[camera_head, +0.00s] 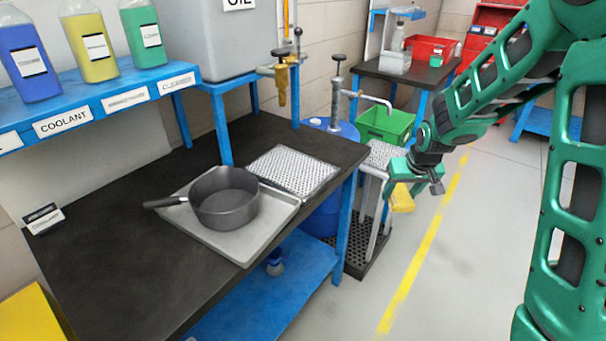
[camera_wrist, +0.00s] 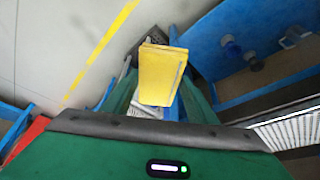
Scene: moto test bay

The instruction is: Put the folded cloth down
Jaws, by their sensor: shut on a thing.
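The folded cloth (camera_head: 402,198) is yellow and hangs below my gripper (camera_head: 428,179) in the head view, to the right of the bench and above the floor. In the wrist view the cloth (camera_wrist: 161,75) shows as a yellow folded block beyond the dark front edge of my gripper. My gripper is shut on the cloth; its fingertips are partly hidden in both views.
A dark bench (camera_head: 110,240) bears a grey tray (camera_head: 243,258) with a black pan (camera_head: 224,200) and a perforated plate (camera_head: 293,171). A green bin (camera_head: 385,125) and a blue drum (camera_head: 345,132) stand behind. Open floor with a yellow line (camera_head: 425,245) lies right.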

